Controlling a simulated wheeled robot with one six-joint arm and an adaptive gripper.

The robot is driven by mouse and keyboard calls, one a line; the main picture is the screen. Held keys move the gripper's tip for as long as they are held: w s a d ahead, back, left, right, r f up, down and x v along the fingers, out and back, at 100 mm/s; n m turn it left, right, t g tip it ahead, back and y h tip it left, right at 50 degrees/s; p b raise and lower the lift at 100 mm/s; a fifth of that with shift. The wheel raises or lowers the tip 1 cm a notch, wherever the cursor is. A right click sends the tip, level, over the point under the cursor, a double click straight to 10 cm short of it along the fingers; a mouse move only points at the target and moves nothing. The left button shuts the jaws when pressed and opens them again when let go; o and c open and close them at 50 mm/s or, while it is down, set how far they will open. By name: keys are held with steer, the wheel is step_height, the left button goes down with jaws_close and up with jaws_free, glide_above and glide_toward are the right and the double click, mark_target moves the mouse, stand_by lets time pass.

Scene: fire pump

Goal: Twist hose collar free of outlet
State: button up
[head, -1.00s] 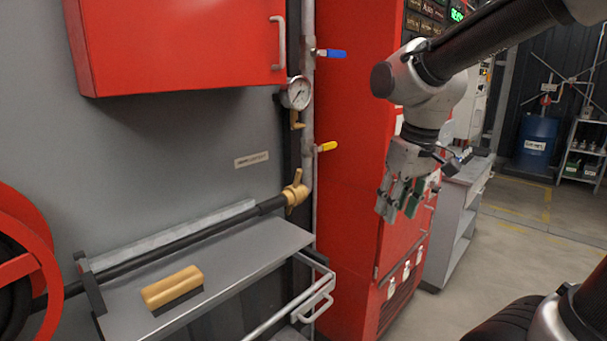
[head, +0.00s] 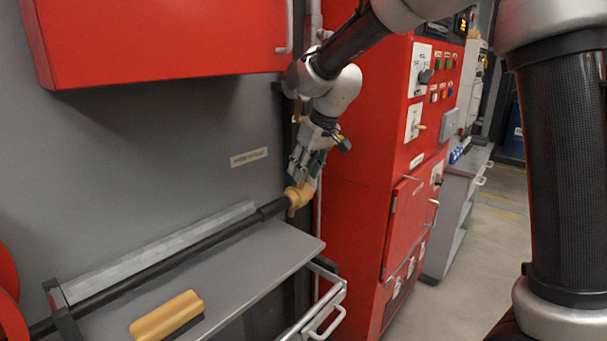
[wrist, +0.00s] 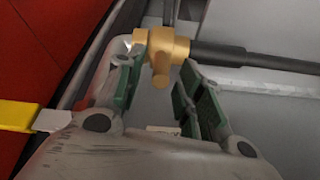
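The brass hose collar (head: 297,197) sits at the end of the black hose (head: 190,244), at the outlet on the wall pipe. It also shows in the wrist view (wrist: 165,47), with a short brass stub pointing down from it. My gripper (head: 305,172) is just above the collar in the head view. In the wrist view my gripper (wrist: 152,85) is open, its green-padded fingers apart, with the brass stub between and beyond them. I cannot tell whether a finger touches the brass. The outlet behind the collar is partly hidden.
A grey shelf (head: 240,265) with a wooden-handled brush (head: 167,317) lies below the hose. A red box (head: 160,40) hangs above. A red control cabinet (head: 360,180) stands close on the right. A yellow lever (wrist: 18,116) shows beside my gripper in the wrist view.

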steer(key=shift+x, duration=1)
steer(key=shift+s, duration=0.1)
jaws_close()
